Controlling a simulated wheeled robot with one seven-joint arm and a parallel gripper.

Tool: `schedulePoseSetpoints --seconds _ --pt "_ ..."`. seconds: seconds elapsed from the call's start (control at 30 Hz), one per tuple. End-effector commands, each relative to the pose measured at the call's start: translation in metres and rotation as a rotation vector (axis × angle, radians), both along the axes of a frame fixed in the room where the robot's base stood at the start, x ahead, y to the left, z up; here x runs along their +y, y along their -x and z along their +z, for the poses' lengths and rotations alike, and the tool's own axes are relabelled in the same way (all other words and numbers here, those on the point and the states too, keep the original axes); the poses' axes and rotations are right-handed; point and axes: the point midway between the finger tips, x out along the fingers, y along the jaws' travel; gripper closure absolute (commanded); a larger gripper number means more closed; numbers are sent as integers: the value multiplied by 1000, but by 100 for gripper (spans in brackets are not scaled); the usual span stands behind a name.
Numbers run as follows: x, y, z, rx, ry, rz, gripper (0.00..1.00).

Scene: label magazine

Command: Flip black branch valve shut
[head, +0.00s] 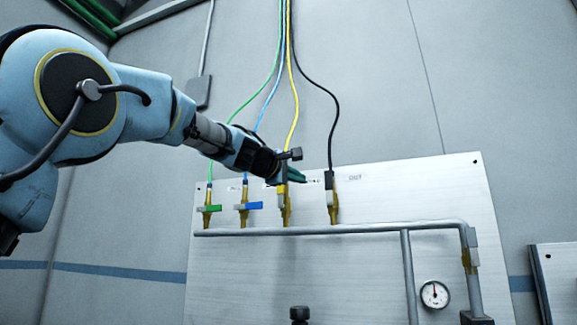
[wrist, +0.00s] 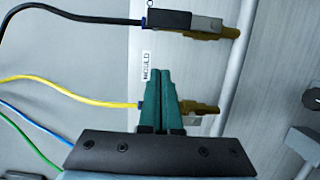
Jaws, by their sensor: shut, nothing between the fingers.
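The black branch valve (head: 330,181) is the rightmost of the branch valves on the panel, a brass body under the black hose. Its black lever stands upright, in line with the branch. In the wrist view the black lever (wrist: 168,20) lies along the brass body at the top, beside a grey piece. My gripper (head: 302,176) is shut and empty, in front of the panel just left of the black valve. In the wrist view its teal fingertips (wrist: 160,72) are together, apart from the black lever in the picture, and partly hide the yellow branch valve (wrist: 200,107).
The green (head: 209,209) and blue (head: 248,206) levers lie crosswise to the left. The yellow valve (head: 285,208) is behind my gripper. A grey pipe (head: 370,227) runs below the valves, with a gauge (head: 435,294) lower right.

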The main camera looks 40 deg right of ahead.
Motion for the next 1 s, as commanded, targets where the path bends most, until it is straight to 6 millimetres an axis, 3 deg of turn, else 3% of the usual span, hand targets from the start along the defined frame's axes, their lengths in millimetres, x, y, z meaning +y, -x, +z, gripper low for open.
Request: schedulePoseSetpoints --seconds 0.07,0.3,1.0 --pt "-15 -3 3 1 -2 -1 100" --pt "-28 25 2 -1 0 -1 100" --pt "-32 31 3 -30 -18 1 100"
